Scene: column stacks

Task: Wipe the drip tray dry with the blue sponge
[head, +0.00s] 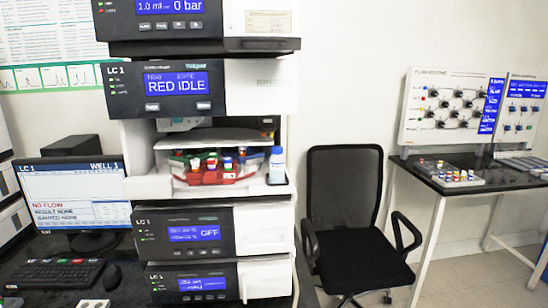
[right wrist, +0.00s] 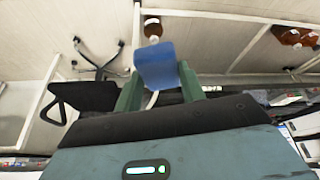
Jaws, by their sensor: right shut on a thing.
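The blue sponge (right wrist: 156,62) is in the right wrist view, between the two green fingers of my right gripper (right wrist: 159,72), which is shut on it. The sponge sticks out past the fingertips, with floor and furniture behind it, and touches nothing else that I can see. Neither gripper shows in the head view, and my left gripper is in no view.
The instrument stack (head: 210,90) stands in the middle, with a red rack (head: 212,176) of vials in its open bay. A monitor (head: 75,190) and keyboard (head: 52,273) are left. A black chair (head: 345,185) stands right of the stack, before a side table (head: 440,185).

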